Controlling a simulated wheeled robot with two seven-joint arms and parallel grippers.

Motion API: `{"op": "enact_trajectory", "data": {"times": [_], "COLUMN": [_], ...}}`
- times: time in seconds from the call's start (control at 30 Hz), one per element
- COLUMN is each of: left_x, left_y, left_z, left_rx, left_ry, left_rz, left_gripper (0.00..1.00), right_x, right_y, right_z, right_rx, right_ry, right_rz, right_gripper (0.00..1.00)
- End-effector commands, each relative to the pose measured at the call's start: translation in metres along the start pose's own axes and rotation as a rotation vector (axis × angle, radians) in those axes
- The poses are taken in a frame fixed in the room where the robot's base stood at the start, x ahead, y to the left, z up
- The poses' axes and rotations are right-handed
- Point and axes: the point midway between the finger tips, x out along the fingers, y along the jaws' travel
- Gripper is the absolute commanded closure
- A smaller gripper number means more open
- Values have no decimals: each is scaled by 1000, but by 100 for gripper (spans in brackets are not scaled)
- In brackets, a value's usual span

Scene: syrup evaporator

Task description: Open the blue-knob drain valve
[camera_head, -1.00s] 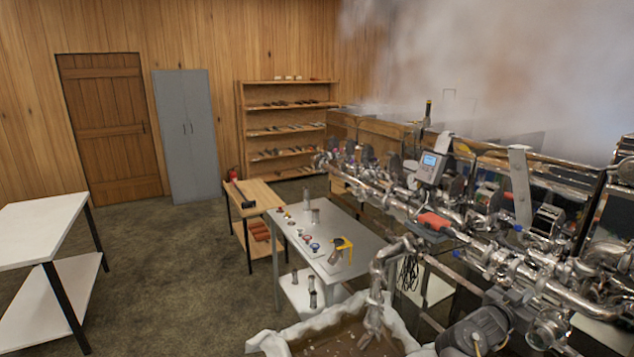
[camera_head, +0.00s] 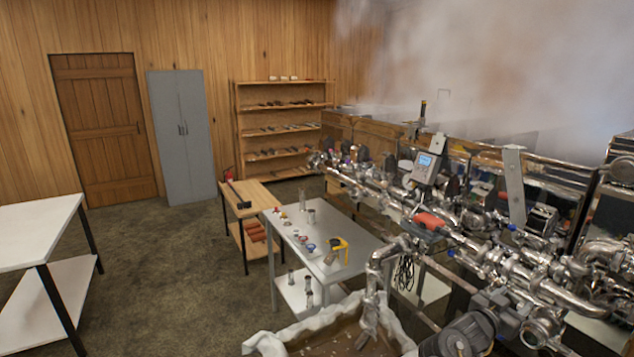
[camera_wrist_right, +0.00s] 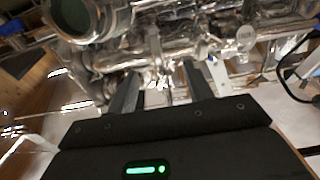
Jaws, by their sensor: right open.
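Two small blue knobs show on the shiny pipework in the head view: one on the lower pipe run (camera_head: 451,253) and one higher and to the right (camera_head: 511,227). I cannot tell which is the drain valve's. My right gripper (camera_head: 490,299) is in front of the lower pipes, below both knobs and apart from them. In the right wrist view my right gripper (camera_wrist_right: 161,90) is open, its two dark fingers spread with nothing held. Pipework lies beyond the fingertips, and a small blue spot shows just right of the right finger. My left gripper is out of view.
A cloth-rimmed trough (camera_head: 285,336) stands under a downturned spout (camera_head: 374,282). A grey table (camera_head: 345,220) with small parts is left of the pipework. The evaporator pipes (camera_head: 478,238) are crowded, with a red handle and a control box.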

Motion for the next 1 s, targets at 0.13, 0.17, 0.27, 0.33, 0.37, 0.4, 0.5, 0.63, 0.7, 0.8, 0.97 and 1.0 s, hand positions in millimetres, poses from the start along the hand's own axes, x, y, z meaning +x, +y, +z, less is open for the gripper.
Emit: {"op": "enact_trajectory", "data": {"times": [0.13,0.17,0.27,0.33,0.37,0.4,0.5,0.63,0.7,0.8,0.97,1.0], "left_x": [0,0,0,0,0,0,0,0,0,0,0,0], "left_y": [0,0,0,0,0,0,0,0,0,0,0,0], "left_z": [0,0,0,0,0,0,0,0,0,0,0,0], "left_rx": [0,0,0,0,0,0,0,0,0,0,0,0], "left_ry": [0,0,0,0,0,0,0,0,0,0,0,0], "left_rz": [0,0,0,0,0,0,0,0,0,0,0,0], "left_gripper": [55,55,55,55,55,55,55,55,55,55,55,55], "right_x": [-20,-24,-34,-40,-42,-43,-46,-47,-47,-43,-23,-16], "right_y": [0,0,0,0,0,0,-1,-2,-2,-2,-1,-1], "right_z": [1,1,1,1,1,1,3,4,4,4,3,2], "right_rx": [1,0,0,0,0,0,-2,-3,-3,-3,-4,-4], "right_ry": [-1,-2,-2,-2,-2,-3,-6,-7,-6,-6,-4,-3], "right_rz": [-2,-2,-1,-1,-2,-2,-4,-6,-6,-6,-4,-3], "right_gripper": [49,49,49,49,49,49,49,49,49,49,49,49]}}
